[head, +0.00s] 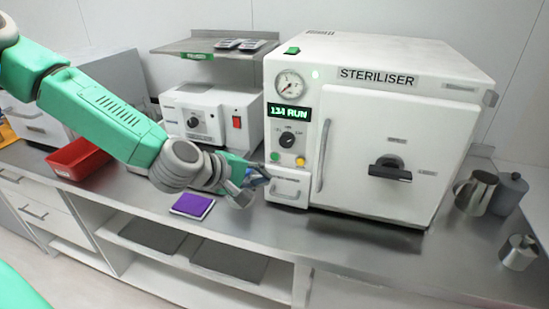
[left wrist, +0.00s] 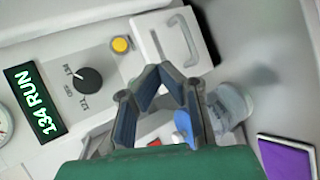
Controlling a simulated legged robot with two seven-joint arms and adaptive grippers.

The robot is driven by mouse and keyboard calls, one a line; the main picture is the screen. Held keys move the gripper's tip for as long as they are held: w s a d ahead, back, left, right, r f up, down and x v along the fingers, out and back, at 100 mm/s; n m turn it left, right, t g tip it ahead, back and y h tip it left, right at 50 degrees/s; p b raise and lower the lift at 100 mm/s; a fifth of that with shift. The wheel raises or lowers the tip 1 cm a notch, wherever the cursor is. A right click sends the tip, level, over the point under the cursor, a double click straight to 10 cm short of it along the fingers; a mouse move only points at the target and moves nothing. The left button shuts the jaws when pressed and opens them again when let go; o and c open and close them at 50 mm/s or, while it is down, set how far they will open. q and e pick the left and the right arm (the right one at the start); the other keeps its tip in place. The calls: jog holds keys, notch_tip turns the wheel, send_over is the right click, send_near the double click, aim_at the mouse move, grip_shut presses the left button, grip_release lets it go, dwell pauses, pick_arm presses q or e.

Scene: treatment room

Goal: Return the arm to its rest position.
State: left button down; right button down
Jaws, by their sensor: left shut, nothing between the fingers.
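My left arm comes in from the left in the head view, green with grey joints. Its gripper (head: 262,174) is in front of the steriliser's lower left corner, above the counter. In the left wrist view the gripper (left wrist: 166,76) is shut, with nothing between its fingers, in front of the small drawer (left wrist: 178,38) with a handle. The white steriliser (head: 455,75) has its door closed, and its display (head: 291,113) is lit and includes the word RUN. My right gripper is not in view.
A purple pad (head: 192,206) lies on the steel counter (head: 290,225) below my gripper. A white device (head: 213,110) stands behind the arm under a shelf (head: 205,45). Metal jugs (head: 476,192) stand at right.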

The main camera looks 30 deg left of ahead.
pick_arm(q)
jog(key=shift+f, duration=0.1)
dwell(0.3)
jog(key=s+d+f+m+g+b, duration=0.1)
jog(key=s+f+m+g, duration=0.1)
jog(key=s+f, duration=0.3)
jog(key=s+d+f+m+g+y+b, duration=0.1)
jog(key=s+f+m+b, duration=0.15)
jog(key=f, duration=0.45)
jog(key=s+d+f+m+g+b, duration=0.1)
jog(key=s+d+f+m+g, duration=0.15)
jog(key=f, duration=0.45)
jog(key=s+f+m+g+y+b, duration=0.1)
jog(key=s+f+m, duration=0.3)
jog(key=s, duration=0.5)
jog(key=s+a+f+m+g+y+b, duration=0.1)
jog(key=s+f+m+g+y+b, duration=0.1)
jog(key=s+f, duration=0.7)
jog(key=m+g, duration=0.1)
jog(key=m, duration=0.1)
jog(key=shift+a+f+m, duration=0.3)
jog(key=shift+m, duration=0.1)
jog(key=shift+g, duration=0.25)
